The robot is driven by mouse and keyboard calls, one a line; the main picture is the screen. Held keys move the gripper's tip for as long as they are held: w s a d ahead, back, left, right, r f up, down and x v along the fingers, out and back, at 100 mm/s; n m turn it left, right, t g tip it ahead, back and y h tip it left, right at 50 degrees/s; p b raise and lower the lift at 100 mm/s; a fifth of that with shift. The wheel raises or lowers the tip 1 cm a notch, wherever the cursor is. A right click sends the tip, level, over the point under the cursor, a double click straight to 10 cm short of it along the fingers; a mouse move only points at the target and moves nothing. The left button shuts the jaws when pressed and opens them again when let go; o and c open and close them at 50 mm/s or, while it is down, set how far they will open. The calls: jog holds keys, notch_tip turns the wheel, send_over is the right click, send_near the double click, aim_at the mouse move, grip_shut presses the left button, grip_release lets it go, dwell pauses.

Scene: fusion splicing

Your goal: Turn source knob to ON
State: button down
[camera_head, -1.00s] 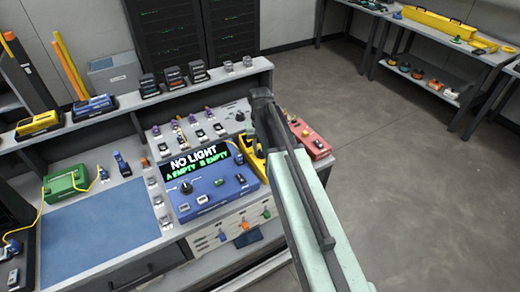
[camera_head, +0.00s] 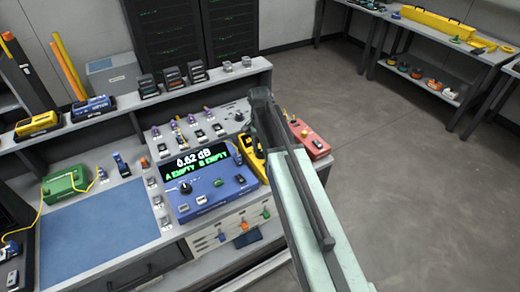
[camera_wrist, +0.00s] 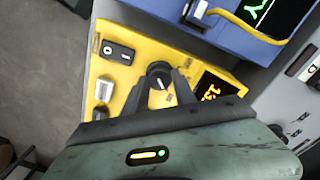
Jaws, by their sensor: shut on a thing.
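The yellow source box (camera_wrist: 195,62) fills the middle of the wrist view. Its black round knob (camera_wrist: 159,74) has a white pointer mark. My gripper (camera_wrist: 160,82) is shut on this knob, one dark finger on each side. A small display (camera_wrist: 211,88) with lit orange digits sits right of the knob, partly cut off by my gripper. In the head view the yellow box (camera_head: 251,159) is largely hidden behind my arm. The blue meter's screen (camera_head: 197,163) beside it reads 0.62 dB, with A EMPTY and B EMPTY below.
A black switch (camera_wrist: 117,52) and a white connector (camera_wrist: 104,89) are on the yellow box, left of the knob. A red box (camera_head: 312,141) stands right of my arm. A blue mat (camera_head: 98,226) lies bare at the left of the bench.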

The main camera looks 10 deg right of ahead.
aim_at(261, 151)
jog(key=shift+s, duration=0.15)
jog(key=c, duration=1)
grip_release()
notch_tip(261, 151, up, 8)
jog(key=p, duration=0.8)
jog(key=shift+f, duration=0.1)
